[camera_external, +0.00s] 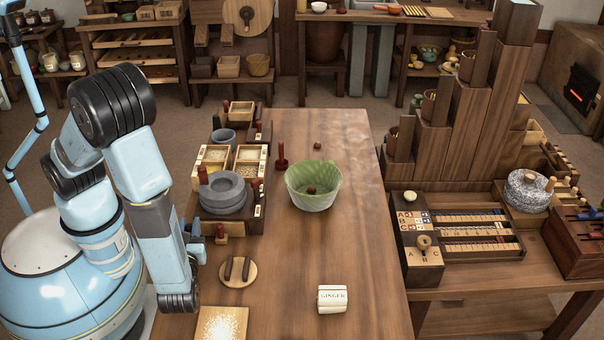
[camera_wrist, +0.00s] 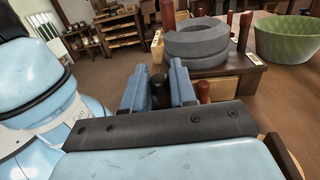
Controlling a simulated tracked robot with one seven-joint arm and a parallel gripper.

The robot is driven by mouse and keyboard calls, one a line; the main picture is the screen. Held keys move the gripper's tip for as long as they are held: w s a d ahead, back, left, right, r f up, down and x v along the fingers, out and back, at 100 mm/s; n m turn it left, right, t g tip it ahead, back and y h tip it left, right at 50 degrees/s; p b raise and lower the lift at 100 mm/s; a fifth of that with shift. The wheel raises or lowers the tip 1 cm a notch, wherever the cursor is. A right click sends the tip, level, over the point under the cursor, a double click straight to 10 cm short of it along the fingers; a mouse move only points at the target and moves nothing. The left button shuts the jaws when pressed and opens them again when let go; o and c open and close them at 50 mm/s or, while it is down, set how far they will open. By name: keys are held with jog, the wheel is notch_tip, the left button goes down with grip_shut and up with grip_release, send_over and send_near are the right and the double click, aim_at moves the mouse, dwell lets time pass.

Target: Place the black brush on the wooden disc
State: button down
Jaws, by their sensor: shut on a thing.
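My gripper (camera_wrist: 158,92) is shut on a black, round-topped thing, which looks like the black brush (camera_wrist: 158,88); it stands up between the blue fingers. Its lower part is hidden by my wrist. In the external view my gripper (camera_external: 194,240) is at the table's left edge, and the held brush is too small there to make out. A wooden disc (camera_external: 238,283) lies flat on the table, right of and nearer the camera than my gripper. Two dark bars lie side by side on it.
A grey stone quern (camera_external: 223,196) stands on a dark stand behind my gripper. A small red-topped peg (camera_external: 221,232) is close to my gripper. The table's right-middle is clear.

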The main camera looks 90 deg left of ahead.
jog(key=w+d+r+m+t+h, duration=0.4)
jog(key=w+d+m+t, duration=0.2)
jog(key=w+m+t, duration=0.5)
jog(key=shift+s+d+f+n+t, duration=0.1)
jog(key=shift+s+f+n+t, duration=0.3)
jog(key=shift+f, duration=0.8)
jog(key=shift+s+d+f+n+t, duration=0.1)
jog(key=shift+s+f+n+t, duration=0.25)
jog(key=shift+f, duration=0.85)
jog(key=shift+s+f+n+t, duration=0.25)
jog(key=shift+s+f+t, duration=0.15)
jog(key=shift+f, duration=0.8)
jog(key=c, duration=0.9)
grip_release()
